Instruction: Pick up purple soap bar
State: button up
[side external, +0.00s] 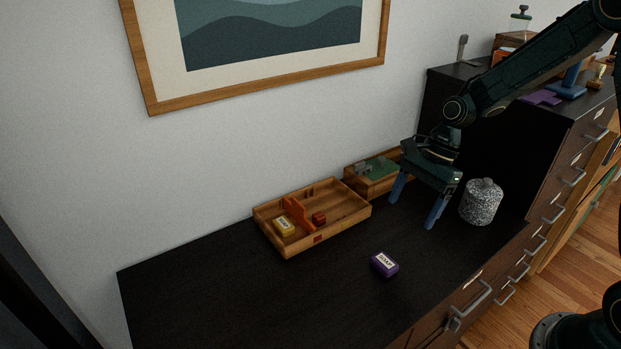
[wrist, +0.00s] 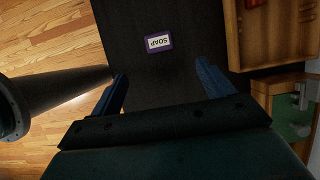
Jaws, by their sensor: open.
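The purple soap bar (side external: 385,264) with a white label lies flat on the black dresser top (side external: 220,300), in front of the wooden tray. My gripper (side external: 416,211) is open and empty, with blue fingers spread, above the dresser to the right of and behind the soap. In the wrist view my gripper (wrist: 162,75) has the soap ahead of and between its fingertips, apart from them.
A wooden box (side external: 367,188) with green contents stands behind. A speckled jar (side external: 481,202) stands right of my gripper. The dresser's front left is clear.

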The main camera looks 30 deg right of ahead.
send_over(386, 261)
jog(key=d, duration=0.2)
jog(key=shift+w+d+f, duration=0.1)
jog(key=shift+f, duration=1.9)
jog(key=shift+d+f, duration=0.1)
jog(key=shift+f, duration=1.9)
jog(key=shift+x, duration=2.55)
jog(key=c, duration=1.1)
